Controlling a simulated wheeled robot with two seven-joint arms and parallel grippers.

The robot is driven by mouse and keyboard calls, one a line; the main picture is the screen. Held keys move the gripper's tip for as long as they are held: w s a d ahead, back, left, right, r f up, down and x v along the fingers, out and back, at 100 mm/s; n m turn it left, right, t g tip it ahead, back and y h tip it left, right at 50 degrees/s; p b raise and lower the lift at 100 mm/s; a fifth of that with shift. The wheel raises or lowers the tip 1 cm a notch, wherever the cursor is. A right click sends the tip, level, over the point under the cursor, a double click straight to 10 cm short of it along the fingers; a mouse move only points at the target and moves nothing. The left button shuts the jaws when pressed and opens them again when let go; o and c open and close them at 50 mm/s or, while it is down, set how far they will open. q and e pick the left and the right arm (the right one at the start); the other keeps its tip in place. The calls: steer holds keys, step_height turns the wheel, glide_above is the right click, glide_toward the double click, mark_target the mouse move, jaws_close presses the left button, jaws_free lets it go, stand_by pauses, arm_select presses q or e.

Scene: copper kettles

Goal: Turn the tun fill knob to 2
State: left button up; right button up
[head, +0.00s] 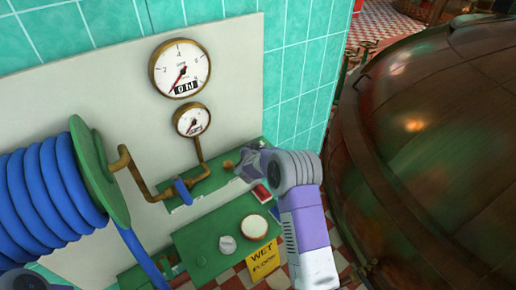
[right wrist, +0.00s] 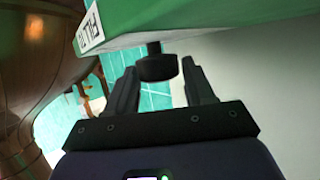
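A dark round knob (right wrist: 157,66) sticks out from a green panel (right wrist: 200,22) in the right wrist view. A white label (right wrist: 88,26) on that panel shows upside down and seems to read FILL and part of TUN. My right gripper (right wrist: 159,68) is open, with one finger on each side of the knob; a narrow gap seems to show beside it. In the head view my right gripper (head: 248,163) is at the green wall box and hides the knob there. Its setting cannot be read. My left gripper is not in view.
Two brass gauges, a large one (head: 180,68) and a smaller one (head: 191,119), are on the pale wall panel. A blue hose reel (head: 45,190) is at left. A copper kettle (head: 430,150) fills the right. A yellow wet floor sign (head: 263,259) stands below a green table (head: 205,262).

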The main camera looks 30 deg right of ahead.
steer(key=shift+o, duration=1.1)
steer(key=shift+f, duration=0.2)
steer(key=shift+s+a, duration=0.1)
steer(key=v, duration=0.7)
steer(key=shift+s+r, duration=0.1)
steer(key=shift+r, duration=0.1)
